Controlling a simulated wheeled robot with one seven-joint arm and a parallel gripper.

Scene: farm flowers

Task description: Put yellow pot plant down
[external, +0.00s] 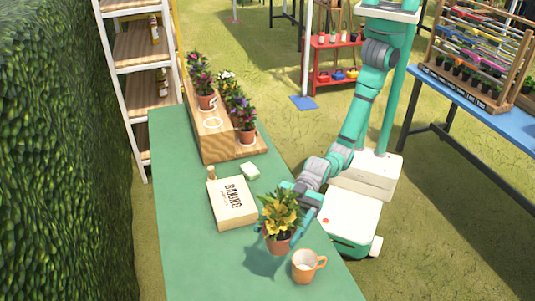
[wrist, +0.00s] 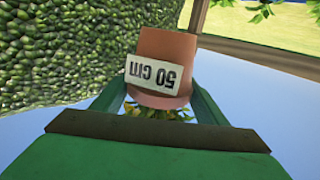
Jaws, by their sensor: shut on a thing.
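The yellow pot plant (external: 280,212) has yellow flowers, green leaves and a terracotta pot. It is upright over the near part of the green table (external: 195,265). A dark shadow lies on the table below and left of the pot, so it looks held a little above the top. My gripper (wrist: 160,88) is shut on the pot, one finger on each side. Leaves partly hide my gripper in the external view.
An orange mug (external: 304,267) stands close to the pot's right. A "BAKING" box (external: 232,202) lies behind left, with a small pale block (external: 250,171) beyond. A wooden planter (external: 215,145) with several potted flowers is at the far end. The table's near left is clear.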

